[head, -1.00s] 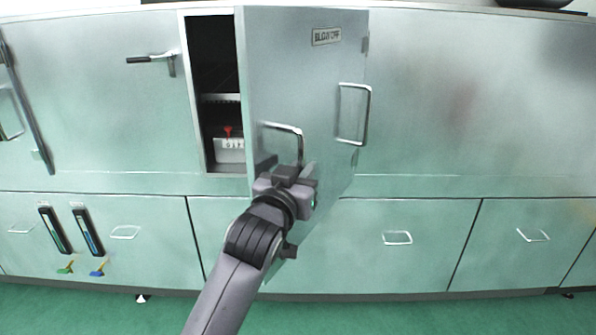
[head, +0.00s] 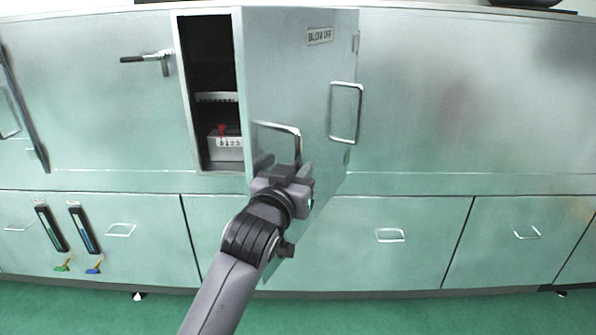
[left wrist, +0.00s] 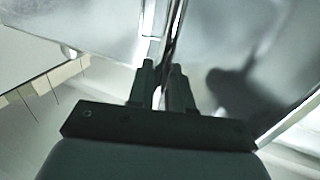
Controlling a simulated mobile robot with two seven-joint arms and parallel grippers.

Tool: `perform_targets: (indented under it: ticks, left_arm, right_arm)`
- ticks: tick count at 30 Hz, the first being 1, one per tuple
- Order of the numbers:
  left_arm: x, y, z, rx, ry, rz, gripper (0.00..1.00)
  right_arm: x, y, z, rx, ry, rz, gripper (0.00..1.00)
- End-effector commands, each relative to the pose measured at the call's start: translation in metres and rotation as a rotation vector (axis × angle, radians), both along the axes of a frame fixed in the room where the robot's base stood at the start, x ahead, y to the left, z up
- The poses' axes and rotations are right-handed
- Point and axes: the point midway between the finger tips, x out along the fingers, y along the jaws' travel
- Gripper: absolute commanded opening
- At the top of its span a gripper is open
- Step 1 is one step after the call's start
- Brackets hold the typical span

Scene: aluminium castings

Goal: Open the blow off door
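The blow off door (head: 290,90) is a grey metal cabinet door with a "BLOW OFF" label (head: 320,36) at its upper right. It stands partly open, swung out on its right-hand hinges, with a dark gap at its left. A metal bar handle (head: 278,126) sits near its free edge. My left gripper (head: 284,168) is at the lower end of this handle. In the left wrist view its two fingers (left wrist: 164,75) are close together on the bar (left wrist: 172,35). The gripped spot is partly hidden. My right gripper is in neither view.
Inside the opening are a shelf (head: 217,97) and a pale box with a red part (head: 226,148). A second bar handle (head: 346,112) is on the door's right side. Drawers (head: 390,236) run below. Green floor (head: 400,315) lies in front.

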Motion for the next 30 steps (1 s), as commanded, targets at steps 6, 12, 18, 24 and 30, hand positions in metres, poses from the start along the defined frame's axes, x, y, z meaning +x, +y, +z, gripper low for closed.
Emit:
perform_targets:
  ticks: [6, 12, 18, 24, 30]
  left_arm:
    - [0.000, 0.000, 0.001, 0.000, -0.001, 0.000, 0.35]
    - [-0.002, 0.001, 0.000, 0.000, -0.001, 0.000, 0.35]
    - [-0.017, 0.004, -0.001, -0.001, -0.001, 0.000, 0.35]
    - [-0.041, 0.012, -0.001, 0.000, 0.000, 0.000, 0.35]
    - [-0.061, 0.017, -0.001, 0.000, -0.001, 0.000, 0.35]
  right_arm:
    - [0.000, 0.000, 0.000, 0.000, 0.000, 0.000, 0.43]
    - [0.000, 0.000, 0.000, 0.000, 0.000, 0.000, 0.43]
    - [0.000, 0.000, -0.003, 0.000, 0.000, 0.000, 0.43]
    - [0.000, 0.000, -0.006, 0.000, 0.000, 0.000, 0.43]
    - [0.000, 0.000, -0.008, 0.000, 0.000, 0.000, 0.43]
